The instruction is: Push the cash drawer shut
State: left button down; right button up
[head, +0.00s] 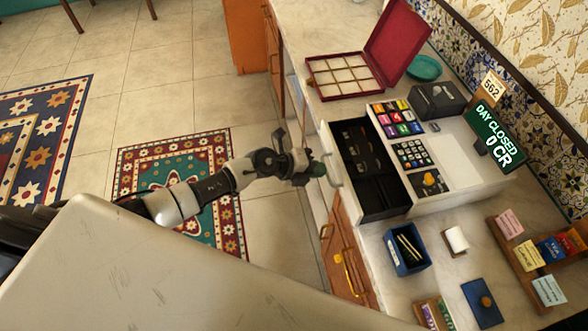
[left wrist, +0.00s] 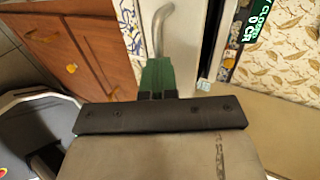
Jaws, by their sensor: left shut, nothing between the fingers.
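The cash drawer (head: 377,199) stands open on the counter, sticking out left from the white cash register (head: 455,160). Its black compartments show in the head view. A curved metal handle (head: 335,170) is on its front and also shows in the left wrist view (left wrist: 161,28). My left gripper (head: 318,170) is at the drawer's front by the handle, its green fingertips (left wrist: 157,76) shut with nothing between them. I cannot tell whether they touch the handle or front. My right gripper is in neither view.
A blue box (head: 407,262) stands on the counter below the drawer in the head view. An open red box (head: 342,76) with compartments lies beyond it. Orange-brown cabinet doors (head: 343,245) with handles are under the counter. The tiled floor (head: 180,75) to the left is open.

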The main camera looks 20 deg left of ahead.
pick_arm(q)
jog(key=w+d, duration=0.2)
jog(key=d, duration=0.1)
jog(key=w+d, duration=0.3)
jog(key=d, duration=0.1)
jog(key=w+d, duration=0.2)
jog(key=d, duration=0.2)
jog(key=shift+w+d, duration=0.15)
jog(key=shift+w, duration=0.1)
jog(key=shift+r, duration=0.1)
